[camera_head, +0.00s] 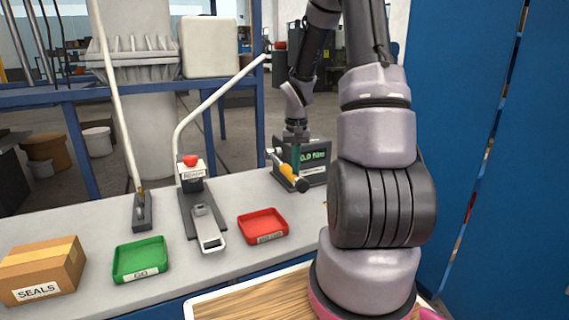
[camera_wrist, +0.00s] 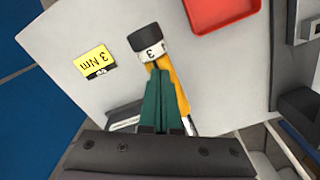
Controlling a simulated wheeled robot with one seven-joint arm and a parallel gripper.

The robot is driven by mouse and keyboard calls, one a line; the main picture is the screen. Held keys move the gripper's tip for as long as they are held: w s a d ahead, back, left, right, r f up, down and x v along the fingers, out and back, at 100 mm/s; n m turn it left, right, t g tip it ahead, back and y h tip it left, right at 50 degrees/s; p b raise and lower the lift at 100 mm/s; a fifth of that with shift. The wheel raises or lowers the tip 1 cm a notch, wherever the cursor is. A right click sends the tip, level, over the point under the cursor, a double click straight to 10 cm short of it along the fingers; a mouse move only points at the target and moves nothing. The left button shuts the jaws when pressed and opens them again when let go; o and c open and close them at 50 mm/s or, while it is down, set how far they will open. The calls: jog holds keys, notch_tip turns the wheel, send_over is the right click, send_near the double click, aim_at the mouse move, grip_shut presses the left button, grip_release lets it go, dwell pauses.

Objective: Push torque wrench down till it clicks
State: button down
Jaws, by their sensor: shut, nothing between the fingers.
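The torque wrench (camera_head: 291,174) has a yellow handle with a dark end and sticks out from the grey tester at the back of the bench. The tester's display (camera_head: 314,155) reads 0.0 Nm. In the wrist view, the wrench's black end cap (camera_wrist: 148,43) has a white band marked 3. My gripper (camera_head: 295,165) is above the handle with its green fingers pointing down. In the wrist view, the shut, empty fingers (camera_wrist: 156,72) overlap the yellow handle and hide part of it. I cannot tell whether they touch it.
A yellow 3 Nm card (camera_wrist: 95,62) lies beside the wrench. A red tray (camera_head: 263,226), a green tray (camera_head: 140,259), a lever device with a red knob (camera_head: 191,161) and a SEALS box (camera_head: 42,270) stand on the bench. My arm hides the bench's right part.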

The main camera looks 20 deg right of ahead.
jog(key=shift+f, duration=0.25)
jog(key=shift+r, duration=0.1)
notch_tip(320, 180, up, 9)
dwell(0.9)
dwell(0.3)
jog(key=s+a+r+t+y, duration=0.1)
jog(key=s+a+r+t, duration=0.2)
jog(key=s+a+r, duration=0.3)
jog(key=s+a+r+n+t+y, duration=0.1)
jog(key=s+a+r+t, duration=0.3)
jog(key=s+r, duration=0.9)
jog(key=a, duration=0.3)
jog(key=shift+s+a, duration=0.2)
jog(key=shift+s, duration=0.15)
dwell(2.2)
